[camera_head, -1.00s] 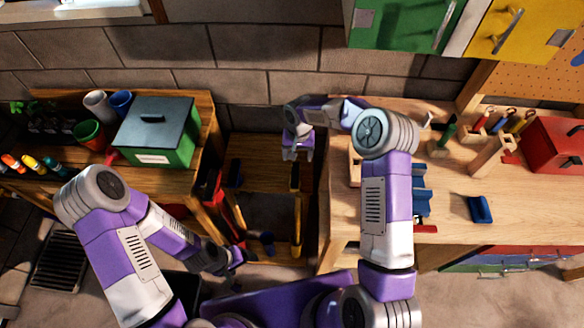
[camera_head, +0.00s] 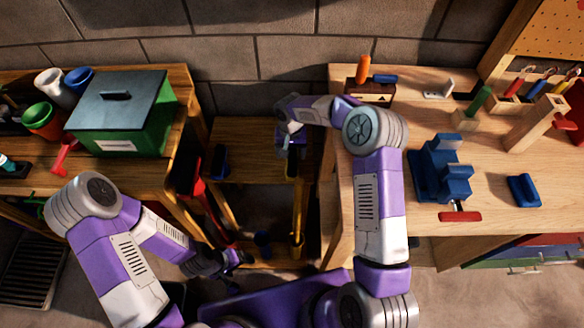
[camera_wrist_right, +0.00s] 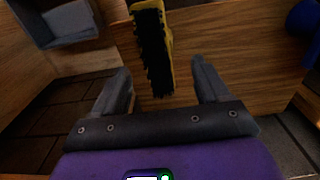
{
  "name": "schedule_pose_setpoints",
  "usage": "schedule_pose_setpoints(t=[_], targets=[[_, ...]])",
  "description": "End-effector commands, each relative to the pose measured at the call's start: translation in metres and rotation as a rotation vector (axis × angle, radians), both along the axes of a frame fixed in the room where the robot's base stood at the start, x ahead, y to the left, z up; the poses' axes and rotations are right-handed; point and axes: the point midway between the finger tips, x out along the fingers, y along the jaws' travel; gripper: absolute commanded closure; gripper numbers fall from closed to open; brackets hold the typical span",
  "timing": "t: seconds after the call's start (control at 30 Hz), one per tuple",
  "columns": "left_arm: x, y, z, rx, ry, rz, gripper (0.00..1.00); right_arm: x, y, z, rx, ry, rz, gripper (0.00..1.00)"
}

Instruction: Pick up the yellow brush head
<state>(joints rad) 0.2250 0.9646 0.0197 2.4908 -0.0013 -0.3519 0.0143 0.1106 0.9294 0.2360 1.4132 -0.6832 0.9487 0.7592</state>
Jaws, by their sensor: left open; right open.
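The yellow brush head (camera_wrist_right: 168,36), a yellow body with black bristles, shows in the right wrist view on a wooden surface, beyond and between my right gripper's fingers (camera_wrist_right: 161,66). The fingers are apart and do not visibly grip it. In the head view my right gripper (camera_head: 290,143) is over the wooden shelf between the benches. The brush head (camera_head: 292,165) is just below it, small and partly hidden by the gripper. My left gripper (camera_head: 234,259) is open and empty, low in the gap between the benches.
A blue brush-like thing (camera_head: 219,161) lies left on the shelf (camera_head: 255,165). Long red (camera_head: 204,205) and yellow (camera_head: 299,205) bars stand in the gap. The right bench (camera_head: 485,165) holds a blue vise (camera_head: 437,172); the left bench holds a green box (camera_head: 120,112).

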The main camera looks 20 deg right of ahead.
Motion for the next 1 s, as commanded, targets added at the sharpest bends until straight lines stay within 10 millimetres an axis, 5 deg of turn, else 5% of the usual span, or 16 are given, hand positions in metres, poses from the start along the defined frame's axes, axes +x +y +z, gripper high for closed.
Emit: schedule_pose_setpoints(t=[0.53,0.8,1.0], targets=[[0.0,0.0,-0.023,0.0,-0.001,0.0,0.19,-0.002,-0.004,-0.067,0.002,0.003,0.0,0.25],[0.0,0.0,-0.024,0.0,0.0,0.0,0.19,-0.002,-0.005,-0.072,0.0,0.0,-0.001,0.25],[0.0,0.0,-0.024,0.0,0.0,0.0,0.19,-0.002,-0.005,-0.072,0.0,0.001,0.0,0.53]])
